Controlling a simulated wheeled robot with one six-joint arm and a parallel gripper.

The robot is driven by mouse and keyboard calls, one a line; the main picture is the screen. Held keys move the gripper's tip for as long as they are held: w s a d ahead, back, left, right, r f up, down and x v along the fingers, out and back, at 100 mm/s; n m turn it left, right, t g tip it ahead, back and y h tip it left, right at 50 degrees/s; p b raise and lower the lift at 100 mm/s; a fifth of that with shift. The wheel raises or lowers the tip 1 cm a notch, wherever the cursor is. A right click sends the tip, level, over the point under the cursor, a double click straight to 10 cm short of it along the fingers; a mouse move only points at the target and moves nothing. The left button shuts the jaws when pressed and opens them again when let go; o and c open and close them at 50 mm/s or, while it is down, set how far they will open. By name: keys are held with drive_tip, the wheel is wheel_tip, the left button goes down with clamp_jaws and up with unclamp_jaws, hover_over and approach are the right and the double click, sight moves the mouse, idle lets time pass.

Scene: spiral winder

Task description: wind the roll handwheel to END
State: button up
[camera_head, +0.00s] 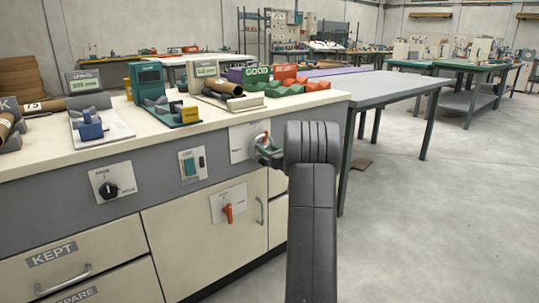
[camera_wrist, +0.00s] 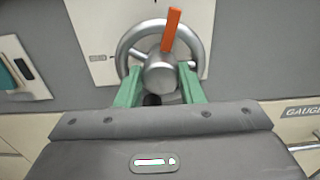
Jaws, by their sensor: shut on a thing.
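The roll handwheel (camera_wrist: 127,38) is a grey metal ring with spokes, a round hub and an orange pointer (camera_wrist: 171,30), mounted on a pale plate. The pointer stands nearly upright, tilted slightly right. My gripper (camera_wrist: 160,82) has green fingers on either side of the hub and is shut on the handwheel. A dark round part shows between the fingers below the hub. In the head view the handwheel (camera_head: 258,142) is partly hidden by my gripper (camera_head: 269,154) and arm. A small mark sits left of the wheel; I cannot read END anywhere.
The cabinet front also carries a black knob (camera_head: 111,189), a green rocker switch (camera_head: 189,166) and a red lever (camera_head: 228,212). Several devices and rolls stand on the worktop. A grey table (camera_head: 375,88) stands behind right. The floor on the right is clear.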

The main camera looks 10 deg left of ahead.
drive_tip(key=m, duration=0.5)
drive_tip(key=shift+w+m, duration=0.1)
drive_tip(key=shift+m, duration=0.2)
drive_tip(key=m+p, duration=0.1)
drive_tip(key=m, duration=0.5)
drive_tip(key=shift+d+p, duration=0.1)
drive_tip(key=shift+p, duration=0.2)
drive_tip(key=m+p, duration=0.3)
drive_tip(key=m, duration=0.3)
drive_tip(key=shift+w+f+m, duration=0.1)
drive_tip(key=shift+m, duration=0.3)
drive_tip(key=m+p, duration=0.3)
drive_tip(key=m, duration=0.3)
drive_tip(key=shift+f+p, duration=0.1)
drive_tip(key=shift+p, duration=0.3)
drive_tip(key=m+p, duration=0.3)
drive_tip(key=m, duration=0.3)
drive_tip(key=m+p, duration=0.3)
drive_tip(key=m, duration=0.4)
drive_tip(key=m+p, duration=0.4)
drive_tip(key=m, duration=0.2)
drive_tip(key=shift+s+a+f, duration=0.15)
drive_tip(key=shift+s+a, duration=0.05)
drive_tip(key=shift+s, duration=0.1)
drive_tip(key=m+p, duration=0.2)
drive_tip(key=m, duration=0.4)
drive_tip(key=shift+s, duration=0.1)
drive_tip(key=shift+m, duration=0.4)
